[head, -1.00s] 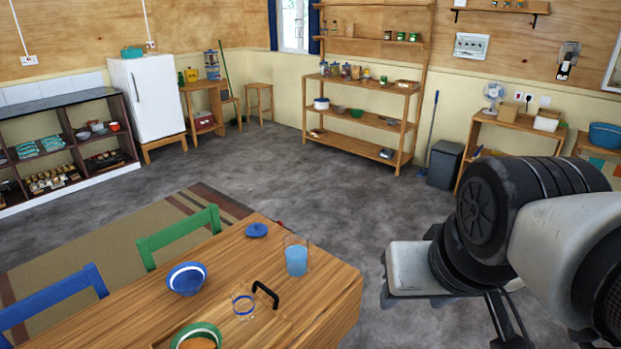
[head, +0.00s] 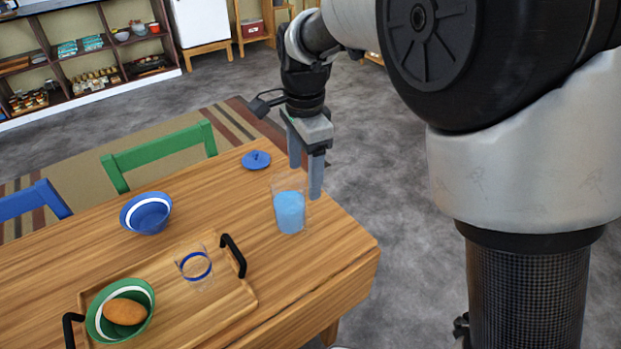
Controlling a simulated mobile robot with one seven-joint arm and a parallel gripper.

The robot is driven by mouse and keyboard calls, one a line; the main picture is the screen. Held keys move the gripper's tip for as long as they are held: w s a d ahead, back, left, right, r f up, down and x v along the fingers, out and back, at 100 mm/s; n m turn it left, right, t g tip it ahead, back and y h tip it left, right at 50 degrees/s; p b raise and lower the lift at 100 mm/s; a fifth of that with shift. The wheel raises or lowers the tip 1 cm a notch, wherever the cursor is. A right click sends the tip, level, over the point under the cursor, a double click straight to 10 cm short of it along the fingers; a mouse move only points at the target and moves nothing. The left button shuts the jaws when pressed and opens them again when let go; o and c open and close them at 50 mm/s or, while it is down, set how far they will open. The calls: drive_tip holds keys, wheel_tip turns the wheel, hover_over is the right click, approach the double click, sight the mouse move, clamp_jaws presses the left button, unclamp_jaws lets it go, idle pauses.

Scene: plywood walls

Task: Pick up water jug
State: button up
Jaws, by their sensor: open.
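The water jug (head: 290,212) is a clear container with blue water, upright on the wooden table (head: 340,250) near its right end. My gripper (head: 305,180) is open and points down, with its two grey fingers at the jug's upper part. One finger shows near the jug's back left and the other overlaps its right rim in the picture. I cannot tell whether either finger touches the jug. Nothing is held.
A wooden tray (head: 225,310) with black handles holds a clear glass (head: 195,268) and a green bowl (head: 92,318) with a brown item. A blue bowl (head: 148,214) and a blue lid (head: 256,160) lie behind. Green (head: 160,152) and blue (head: 35,202) chairs line the far side.

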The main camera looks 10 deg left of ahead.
sight(304, 205)
wheel_tip(304, 205, down, 11)
drive_tip(key=b, duration=0.2)
drive_tip(key=shift+w+a+b, duration=0.1)
drive_tip(key=shift+w+b, duration=0.05)
drive_tip(key=shift+b, duration=0.2)
drive_tip(key=shift+w+f+b, duration=0.15)
drive_tip(key=shift+f+b, duration=0.35)
drive_tip(key=shift+f, duration=1.1)
drive_tip(key=shift+w+f+b, duration=0.15)
drive_tip(key=shift+f+b, duration=0.3)
drive_tip(key=shift+f, duration=1.15)
drive_tip(key=c, duration=1.6)
clamp_jaws()
drive_tip(key=shift+r, duration=0.25)
